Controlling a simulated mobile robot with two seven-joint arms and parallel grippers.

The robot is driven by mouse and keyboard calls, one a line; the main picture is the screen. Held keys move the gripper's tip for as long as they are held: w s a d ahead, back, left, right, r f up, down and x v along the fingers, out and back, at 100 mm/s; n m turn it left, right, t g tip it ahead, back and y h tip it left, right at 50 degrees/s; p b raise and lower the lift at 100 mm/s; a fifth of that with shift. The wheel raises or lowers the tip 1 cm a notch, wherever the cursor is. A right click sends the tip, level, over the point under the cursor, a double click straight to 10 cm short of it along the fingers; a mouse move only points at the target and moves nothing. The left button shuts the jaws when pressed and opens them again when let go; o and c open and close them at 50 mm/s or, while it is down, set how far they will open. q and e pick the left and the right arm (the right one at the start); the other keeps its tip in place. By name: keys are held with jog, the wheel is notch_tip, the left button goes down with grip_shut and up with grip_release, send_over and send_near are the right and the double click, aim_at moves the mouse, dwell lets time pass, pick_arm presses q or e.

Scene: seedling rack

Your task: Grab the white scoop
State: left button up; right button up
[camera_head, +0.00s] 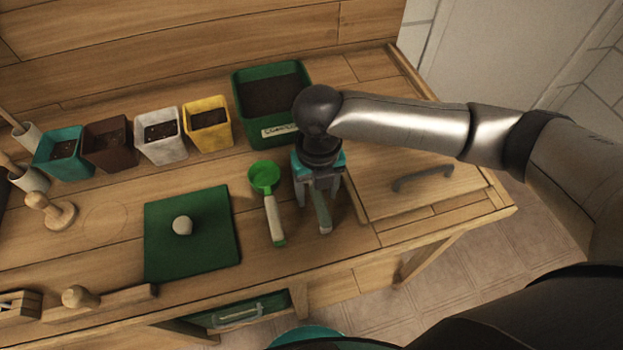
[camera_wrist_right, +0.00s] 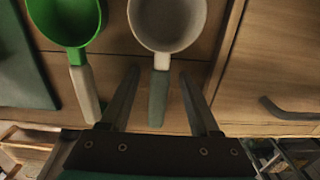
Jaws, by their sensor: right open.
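The white scoop shows in the right wrist view with its round pale bowl (camera_wrist_right: 168,22) at the top and its grey-green handle (camera_wrist_right: 158,100) pointing down. In the head view only its handle (camera_head: 323,217) shows clearly; my gripper and arm hide the bowl. My right gripper (camera_head: 318,196) is open above the scoop. In the wrist view its two fingers (camera_wrist_right: 159,76) lie one on each side of the handle, with gaps to it. I cannot tell whether the fingertips are down at handle height. My left gripper is not in view.
A green scoop (camera_head: 264,178) lies close to the left. A green mat (camera_head: 163,247) with a pale knob is further left. A green soil tub (camera_head: 244,122) and several pots stand behind. A wooden lid with a dark handle (camera_head: 422,178) is on the right.

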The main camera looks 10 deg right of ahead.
jog(key=shift+r, duration=0.1)
grip_shut()
dwell(0.3)
